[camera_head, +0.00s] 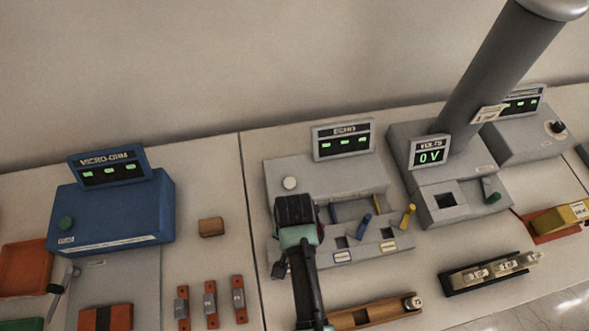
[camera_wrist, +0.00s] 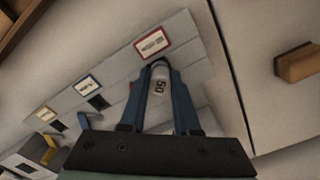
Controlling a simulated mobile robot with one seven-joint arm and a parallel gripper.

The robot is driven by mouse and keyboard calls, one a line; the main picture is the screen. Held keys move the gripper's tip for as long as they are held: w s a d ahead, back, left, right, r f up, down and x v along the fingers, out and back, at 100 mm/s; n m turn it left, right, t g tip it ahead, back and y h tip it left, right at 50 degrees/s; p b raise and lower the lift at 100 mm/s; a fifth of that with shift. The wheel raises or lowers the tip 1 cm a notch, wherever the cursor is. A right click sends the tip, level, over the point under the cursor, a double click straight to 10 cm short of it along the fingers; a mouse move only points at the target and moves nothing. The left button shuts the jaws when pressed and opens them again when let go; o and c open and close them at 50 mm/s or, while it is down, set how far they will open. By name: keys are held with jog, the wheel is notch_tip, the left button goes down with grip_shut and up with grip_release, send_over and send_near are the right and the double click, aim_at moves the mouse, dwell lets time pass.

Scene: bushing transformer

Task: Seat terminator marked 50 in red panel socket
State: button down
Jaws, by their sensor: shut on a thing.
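My gripper (camera_head: 281,266) is over the left part of the grey ECHO unit (camera_head: 325,182). In the wrist view my gripper (camera_wrist: 160,72) is shut on the terminator marked 50 (camera_wrist: 160,88), a pale cylinder between the dark blue fingers. A red-framed label (camera_wrist: 153,43) on the grey panel (camera_wrist: 125,70) lies just beyond the fingertips. The red socket is hidden behind the fingers and terminator. I cannot tell whether the terminator touches the panel or enters the socket. In the head view my gripper hides the terminator.
Blue-label (camera_wrist: 88,83) and yellow-label (camera_wrist: 46,114) positions lie along the panel, with blue (camera_head: 364,227) and yellow (camera_head: 408,216) levers near them. A wooden holder (camera_head: 375,313) with a terminator marked 75 (camera_head: 412,302) lies in front. A wooden block (camera_head: 211,227) stands left.

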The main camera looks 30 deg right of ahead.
jog(key=c, duration=1.1)
grip_release()
jog(key=shift+f, duration=0.15)
jog(key=o, duration=0.5)
jog(key=shift+c, duration=0.2)
notch_tip(320, 180, up, 12)
jog(key=shift+r, duration=0.25)
